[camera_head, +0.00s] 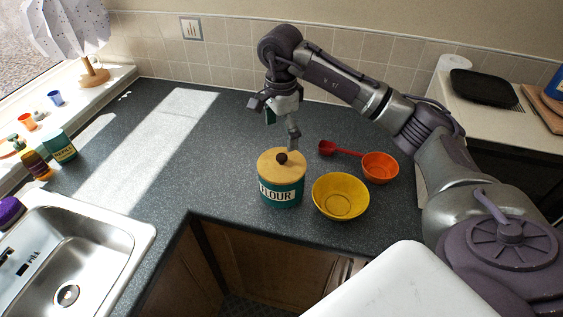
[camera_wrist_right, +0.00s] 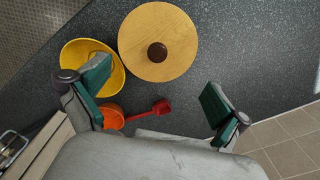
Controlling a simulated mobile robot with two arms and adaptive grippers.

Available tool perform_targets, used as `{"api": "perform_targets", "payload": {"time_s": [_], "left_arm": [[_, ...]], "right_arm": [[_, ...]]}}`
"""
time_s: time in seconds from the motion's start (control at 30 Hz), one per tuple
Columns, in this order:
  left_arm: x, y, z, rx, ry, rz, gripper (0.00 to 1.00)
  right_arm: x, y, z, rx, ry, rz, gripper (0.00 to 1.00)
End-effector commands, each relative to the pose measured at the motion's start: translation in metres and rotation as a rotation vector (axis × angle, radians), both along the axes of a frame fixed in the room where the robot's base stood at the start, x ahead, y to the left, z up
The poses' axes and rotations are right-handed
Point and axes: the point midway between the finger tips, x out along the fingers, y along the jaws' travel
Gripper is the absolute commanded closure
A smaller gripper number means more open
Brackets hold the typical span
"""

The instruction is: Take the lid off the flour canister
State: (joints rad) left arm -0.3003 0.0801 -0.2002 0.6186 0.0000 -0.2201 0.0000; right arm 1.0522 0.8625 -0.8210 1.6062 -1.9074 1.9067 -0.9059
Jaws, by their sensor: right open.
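The flour canister (camera_head: 281,192) is green with a white FLOUR label and stands upright on the dark worktop. Its wooden lid (camera_head: 270,164) is on it, with a dark round knob (camera_head: 282,157) in the middle. The lid (camera_wrist_right: 147,52) and its knob (camera_wrist_right: 157,52) also show from above in the right wrist view. My right gripper (camera_head: 281,125) is above and just behind the canister, pointing down. In the right wrist view its fingers (camera_wrist_right: 156,98) are wide apart with nothing between them, and the lid lies beyond the fingertips. My left gripper is not in view.
A yellow bowl (camera_head: 340,197) stands close beside the canister, with an orange bowl (camera_head: 380,168) and a red scoop (camera_head: 341,151) behind it. A sink (camera_head: 120,245) is at the left. The sunlit worktop (camera_head: 160,160) left of the canister is clear.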

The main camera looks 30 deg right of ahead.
Motion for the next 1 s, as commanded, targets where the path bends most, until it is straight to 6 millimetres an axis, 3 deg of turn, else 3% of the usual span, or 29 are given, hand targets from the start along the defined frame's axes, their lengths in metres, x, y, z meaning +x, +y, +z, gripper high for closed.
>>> {"api": "perform_targets", "payload": {"time_s": [0.1,0.37,0.6,0.9,1.0], "left_arm": [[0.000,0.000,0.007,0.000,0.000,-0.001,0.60],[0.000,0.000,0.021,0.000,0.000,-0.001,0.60],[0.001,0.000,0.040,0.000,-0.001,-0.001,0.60],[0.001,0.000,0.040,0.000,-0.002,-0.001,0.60],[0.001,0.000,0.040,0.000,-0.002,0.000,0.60]], "right_arm": [[0.000,0.000,-0.016,0.001,0.003,0.001,0.00],[-0.003,0.001,-0.035,0.002,0.004,0.001,0.00],[-0.004,0.001,-0.070,0.002,0.003,0.001,0.00],[-0.004,0.001,-0.077,0.002,-0.001,0.001,0.00],[-0.004,0.001,-0.077,0.002,-0.001,0.001,0.15]]}}
